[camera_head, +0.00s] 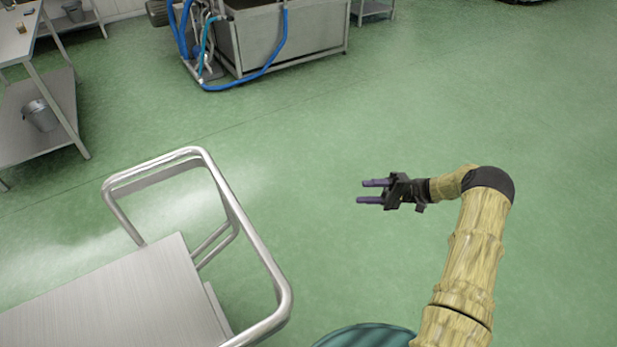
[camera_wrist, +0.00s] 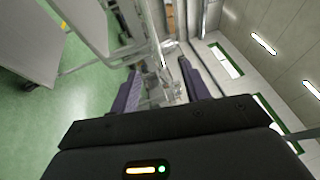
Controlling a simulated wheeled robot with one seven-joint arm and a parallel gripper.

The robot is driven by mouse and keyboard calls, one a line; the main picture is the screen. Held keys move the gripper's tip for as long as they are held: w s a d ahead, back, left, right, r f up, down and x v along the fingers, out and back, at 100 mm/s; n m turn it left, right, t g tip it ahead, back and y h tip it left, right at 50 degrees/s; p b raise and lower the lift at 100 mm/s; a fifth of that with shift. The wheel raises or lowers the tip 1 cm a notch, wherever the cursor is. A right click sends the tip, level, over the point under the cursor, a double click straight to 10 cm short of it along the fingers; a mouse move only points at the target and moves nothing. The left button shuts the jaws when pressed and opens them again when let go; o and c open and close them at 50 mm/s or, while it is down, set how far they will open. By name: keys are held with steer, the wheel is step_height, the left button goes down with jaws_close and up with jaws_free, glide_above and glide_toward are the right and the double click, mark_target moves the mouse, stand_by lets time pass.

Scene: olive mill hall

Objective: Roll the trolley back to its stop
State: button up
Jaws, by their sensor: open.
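No stop for the trolley can be made out.
A metal tank (camera_head: 285,40) with blue hoses (camera_head: 262,73) stands at the back. A metal table (camera_head: 35,110) with a bucket (camera_head: 40,115) on its lower shelf is at the far left. The green floor (camera_head: 480,100) is clear in the middle and right.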

steer(key=shift+w, duration=0.2)
steer(key=p+x, duration=0.5)
steer(key=x, duration=1.2)
steer(key=shift+a, duration=0.2)
steer(key=shift+s+r, duration=0.1)
steer(key=shift+r, duration=0.05)
jaws_close()
stand_by(0.5)
